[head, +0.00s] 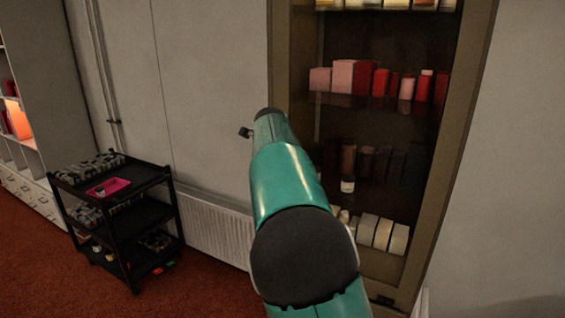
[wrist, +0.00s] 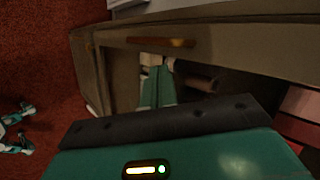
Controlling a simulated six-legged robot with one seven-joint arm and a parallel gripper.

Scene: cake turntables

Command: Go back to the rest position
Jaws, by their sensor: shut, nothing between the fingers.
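My gripper (wrist: 157,86) shows in the wrist view as two narrow teal fingers lying together beyond the dark band of my wrist. Nothing shows between them. It is in front of the brown cabinet (wrist: 105,70), close to its shelf area; I cannot tell whether it touches anything. In the head view my teal arm reaches up and forward in front of the same cabinet (head: 281,60), and the fingers cannot be made out there.
A black trolley (head: 160,180) with a pink tray (head: 108,187) stands left, by a radiator (head: 215,228). Red carpet (head: 40,265) is open at the front left.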

